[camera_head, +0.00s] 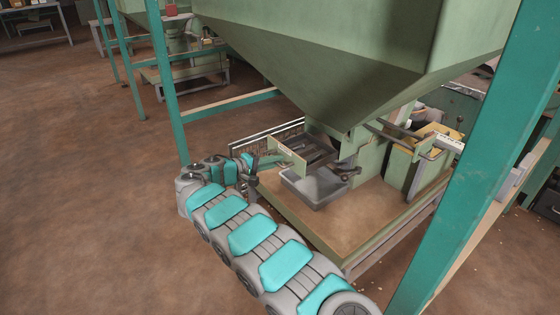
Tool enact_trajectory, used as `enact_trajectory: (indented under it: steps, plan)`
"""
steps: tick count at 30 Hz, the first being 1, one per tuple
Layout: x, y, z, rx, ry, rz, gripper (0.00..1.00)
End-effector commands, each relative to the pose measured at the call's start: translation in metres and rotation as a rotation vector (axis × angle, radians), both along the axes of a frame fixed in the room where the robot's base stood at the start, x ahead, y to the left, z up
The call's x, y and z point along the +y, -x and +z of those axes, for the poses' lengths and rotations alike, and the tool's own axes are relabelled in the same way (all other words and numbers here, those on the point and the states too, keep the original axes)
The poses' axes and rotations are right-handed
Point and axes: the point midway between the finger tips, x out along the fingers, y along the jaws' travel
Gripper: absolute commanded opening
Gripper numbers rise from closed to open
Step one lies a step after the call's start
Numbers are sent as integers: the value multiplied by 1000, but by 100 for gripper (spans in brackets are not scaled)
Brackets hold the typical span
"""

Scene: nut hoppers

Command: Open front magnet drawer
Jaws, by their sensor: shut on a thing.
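The front magnet drawer (290,154) is a pale green panel with a small label, under the big green hopper. It stands out from the machine, and dark bars show behind it. My arm reaches in from the lower right and bends round to the drawer's left side. My gripper (257,164) has dark fingers at the left end of the panel and is shut on the drawer's front. The exact grip point is small, and I cannot make out a handle.
A grey tray (316,187) sits below the drawer on a brown-topped platform (345,218). The green hopper (340,60) hangs low above. Teal posts (168,85) stand left and right. Open brown floor lies to the left.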

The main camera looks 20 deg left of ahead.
Motion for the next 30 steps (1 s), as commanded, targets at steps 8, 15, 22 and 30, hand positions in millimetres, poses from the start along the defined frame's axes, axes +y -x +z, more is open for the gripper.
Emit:
enact_trajectory:
  steps: [8, 15, 22, 30]
  plan:
    - [0, 0, -2, 4, 1, -2, 0]
    - [0, 0, -2, 2, 0, -1, 36]
    - [0, 0, -1, 1, 0, -1, 42]
    - [5, 9, 2, 0, 0, -1, 42]
